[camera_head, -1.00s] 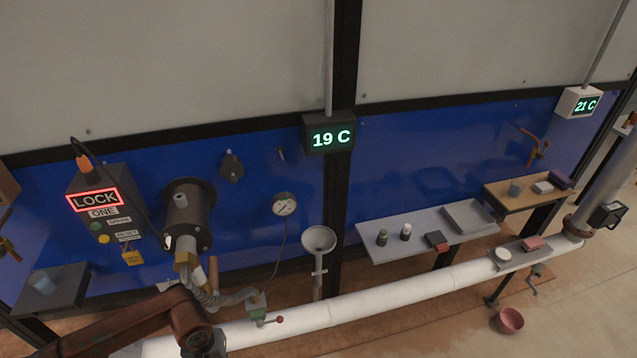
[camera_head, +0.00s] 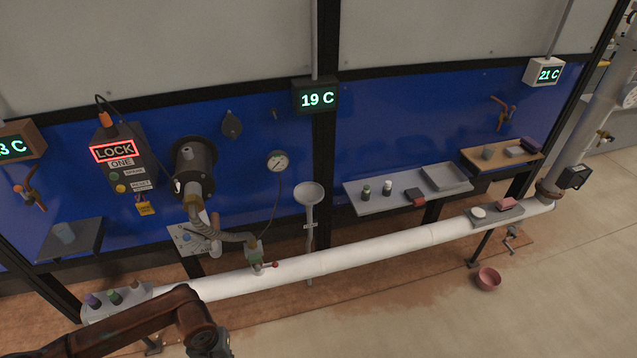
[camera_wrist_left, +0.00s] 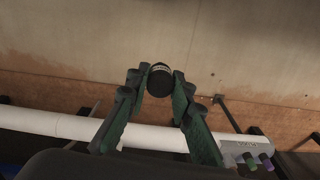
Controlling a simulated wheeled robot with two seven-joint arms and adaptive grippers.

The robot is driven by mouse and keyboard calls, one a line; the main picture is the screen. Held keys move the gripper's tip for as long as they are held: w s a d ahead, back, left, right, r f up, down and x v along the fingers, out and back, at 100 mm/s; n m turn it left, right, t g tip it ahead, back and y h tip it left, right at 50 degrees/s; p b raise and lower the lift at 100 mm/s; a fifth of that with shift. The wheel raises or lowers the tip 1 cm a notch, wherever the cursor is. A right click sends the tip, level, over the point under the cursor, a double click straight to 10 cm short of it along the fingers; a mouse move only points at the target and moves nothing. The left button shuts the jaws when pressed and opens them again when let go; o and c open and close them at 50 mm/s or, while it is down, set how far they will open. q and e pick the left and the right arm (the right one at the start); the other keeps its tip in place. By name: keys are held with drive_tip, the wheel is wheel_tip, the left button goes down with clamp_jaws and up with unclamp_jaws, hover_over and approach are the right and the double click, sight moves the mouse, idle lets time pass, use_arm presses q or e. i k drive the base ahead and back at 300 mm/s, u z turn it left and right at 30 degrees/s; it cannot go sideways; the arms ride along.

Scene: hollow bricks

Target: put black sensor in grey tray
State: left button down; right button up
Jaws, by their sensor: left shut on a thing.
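My left gripper (camera_wrist_left: 160,82) is shut on a small black cylinder (camera_wrist_left: 160,80) with a pale band, which I take as the black sensor. It is held between the fingertips above the floor in the left wrist view. In the head view my left arm enters at the bottom left, and its gripper and the held thing do not show there. The grey tray (camera_head: 462,187) sits at the right end of a pale grey wall shelf (camera_head: 385,207), far to the right of the arm. My right gripper is in neither view.
The shelf also holds two small bottles (camera_head: 388,189) and a dark red-edged block (camera_head: 416,196). A white pipe (camera_head: 350,258) runs below it, with a funnel (camera_head: 309,194) at its left. A small plate (camera_head: 508,212) sits on the pipe. A red bowl (camera_head: 487,279) lies on open floor.

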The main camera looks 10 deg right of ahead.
sight(444, 178)
drive_tip(key=z, duration=0.65)
drive_tip(key=i, duration=0.6)
drive_tip(key=z, duration=0.7)
